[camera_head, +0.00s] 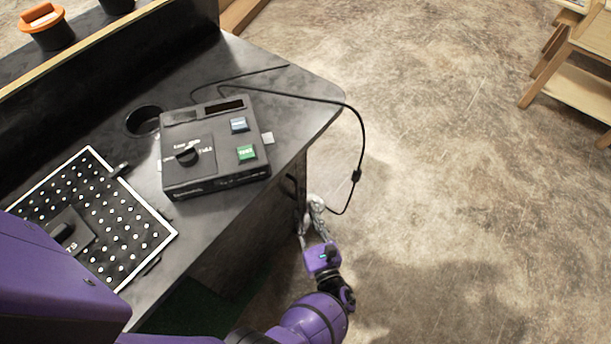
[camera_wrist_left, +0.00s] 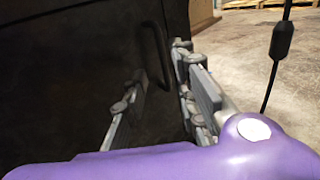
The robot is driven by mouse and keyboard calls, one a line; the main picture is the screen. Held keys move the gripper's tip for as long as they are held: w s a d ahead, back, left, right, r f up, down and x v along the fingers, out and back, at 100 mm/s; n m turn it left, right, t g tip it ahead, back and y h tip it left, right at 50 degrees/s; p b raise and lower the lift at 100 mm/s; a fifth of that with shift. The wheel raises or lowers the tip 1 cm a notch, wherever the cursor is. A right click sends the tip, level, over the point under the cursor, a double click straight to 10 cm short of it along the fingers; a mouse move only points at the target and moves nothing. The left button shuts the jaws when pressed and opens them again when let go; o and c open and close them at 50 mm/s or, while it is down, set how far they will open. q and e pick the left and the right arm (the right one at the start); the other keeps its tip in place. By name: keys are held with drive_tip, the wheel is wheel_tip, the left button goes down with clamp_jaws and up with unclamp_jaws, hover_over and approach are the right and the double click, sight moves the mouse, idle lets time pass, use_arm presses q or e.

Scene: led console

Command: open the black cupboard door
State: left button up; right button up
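The black cupboard door (camera_head: 240,235) is on the side of the black desk, below its top, and looks closed. In the left wrist view the dark door (camera_wrist_left: 75,75) fills the left and middle. Its curved black handle (camera_wrist_left: 160,45) stands upright near the door's right side. My left gripper (camera_head: 310,217) is beside the desk's right side, close to the door. In the wrist view its fingers (camera_wrist_left: 160,72) are apart, with the handle seen between and beyond them. I cannot tell whether they touch it. My right gripper is not in view.
A console box (camera_head: 215,150) with a dial and buttons sits on the desktop (camera_head: 305,95). A perforated board (camera_head: 110,215) lies to its left. A black cable (camera_head: 357,150) hangs over the desk edge near my left gripper. The floor to the right is clear up to a wooden shelf (camera_head: 575,85).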

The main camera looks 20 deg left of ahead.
sight(297, 191)
use_arm(q)
drive_tip(key=x, duration=0.3)
drive_tip(key=shift+w+a+r, duration=0.15)
drive_tip(key=shift+w+r, duration=0.1)
drive_tip(key=shift+w, duration=0.15)
drive_tip(key=x, duration=0.3)
drive_tip(key=shift+w+f, duration=0.1)
drive_tip(key=shift+w+a, duration=0.3)
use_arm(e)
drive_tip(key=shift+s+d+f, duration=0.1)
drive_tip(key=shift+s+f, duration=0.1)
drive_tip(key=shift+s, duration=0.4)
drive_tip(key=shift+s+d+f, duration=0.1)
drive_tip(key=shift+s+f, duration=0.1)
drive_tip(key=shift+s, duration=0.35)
use_arm(q)
clamp_jaws()
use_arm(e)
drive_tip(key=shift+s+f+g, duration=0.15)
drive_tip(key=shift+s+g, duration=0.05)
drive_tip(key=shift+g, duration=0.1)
